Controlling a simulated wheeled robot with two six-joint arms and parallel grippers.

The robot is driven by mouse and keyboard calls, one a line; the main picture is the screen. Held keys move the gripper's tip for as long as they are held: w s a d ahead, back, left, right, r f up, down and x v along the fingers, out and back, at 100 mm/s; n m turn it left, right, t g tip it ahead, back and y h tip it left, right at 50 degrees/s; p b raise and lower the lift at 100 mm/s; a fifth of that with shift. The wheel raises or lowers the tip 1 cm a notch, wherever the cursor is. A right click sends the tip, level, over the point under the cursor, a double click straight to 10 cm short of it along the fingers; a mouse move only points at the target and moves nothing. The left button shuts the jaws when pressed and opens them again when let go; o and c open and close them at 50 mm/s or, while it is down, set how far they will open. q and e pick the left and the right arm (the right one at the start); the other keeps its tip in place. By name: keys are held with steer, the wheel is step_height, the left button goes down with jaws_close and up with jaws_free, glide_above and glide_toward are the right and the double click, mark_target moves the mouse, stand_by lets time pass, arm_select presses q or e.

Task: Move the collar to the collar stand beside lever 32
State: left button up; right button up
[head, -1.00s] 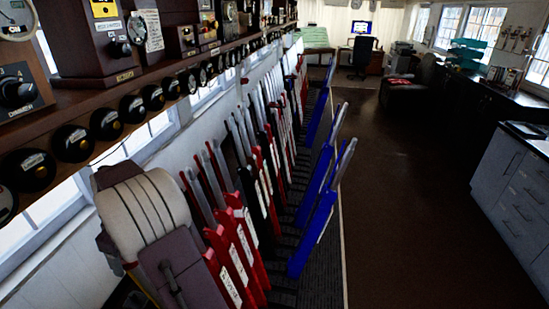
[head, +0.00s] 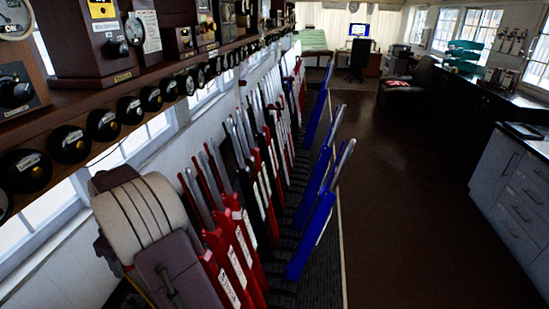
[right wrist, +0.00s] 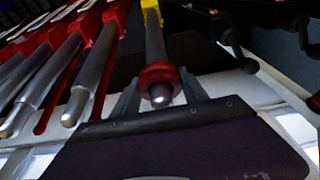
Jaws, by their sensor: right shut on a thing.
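In the right wrist view a red ring-shaped collar (right wrist: 158,71) sits around the silver handle of a lever (right wrist: 155,38), with the rounded tip sticking out through it. The lever is yellow farther along. My right gripper (right wrist: 160,88) is shut on the collar, one grey finger on each side. I do not see my left gripper. The collar cannot be made out in the head view. The lever numbers are too small to read, and I cannot pick out lever 32 or its collar stand.
Red levers (head: 237,245) and blue levers (head: 311,235) stand close together along the frame. An instrument shelf (head: 118,88) runs above them on the left. The brown floor (head: 410,210) to the right is clear, up to grey drawers (head: 513,190).

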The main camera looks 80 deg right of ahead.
steer(key=shift+w+r+p, duration=0.25)
steer(key=shift+r+p, duration=1.15)
steer(key=shift+r, duration=0.05)
steer(key=shift+w+r+p, duration=0.3)
steer(key=shift+r+p, duration=1.1)
steer(key=shift+w+r+p, duration=0.25)
steer(key=shift+r+p, duration=1.15)
steer(key=shift+r, duration=0.05)
steer(key=shift+f, duration=0.1)
steer(key=shift+a+f+b, duration=0.2)
steer(key=shift+f+b, duration=0.05)
steer(key=shift+b, duration=0.1)
steer(key=s+a+f+b, duration=0.4)
steer(key=a+f+b, duration=0.3)
steer(key=f, duration=0.4)
steer(key=s+a+f+m+b, duration=0.1)
steer(key=s+a+f+b, duration=0.3)
steer(key=a+f+b, duration=0.3)
steer(key=shift+a+f, duration=1.2)
steer(key=shift+f, duration=0.65)
